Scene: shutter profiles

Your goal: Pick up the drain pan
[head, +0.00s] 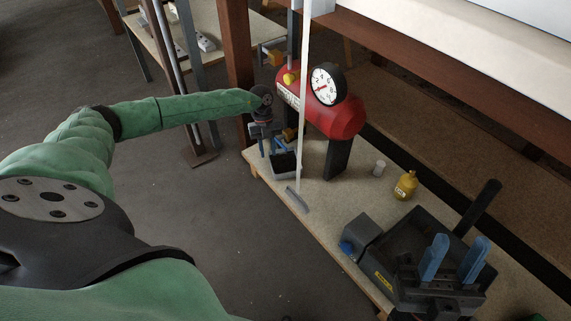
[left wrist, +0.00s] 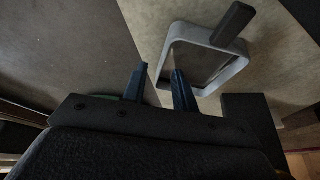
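The drain pan (left wrist: 165,45) in the left wrist view has a light grey rounded square rim, a dark inside and a dark handle (left wrist: 232,22) at its far corner. It rests on the pale bench top close to the edge. In the head view, a small dark pan-like shape (head: 285,165) shows below my left gripper (head: 274,146), partly hidden. My left gripper's blue fingers (left wrist: 160,85) are apart and empty; the right one overlaps the near rim in the picture. Contact cannot be told. My right gripper (head: 455,258) is at the lower right, blue fingers apart, nothing between them.
A red tank (head: 335,115) with a dial gauge (head: 326,84) stands on the bench beside my left gripper. A pale upright pole (head: 303,100) crosses in front. A brown post (head: 236,65) rises behind.

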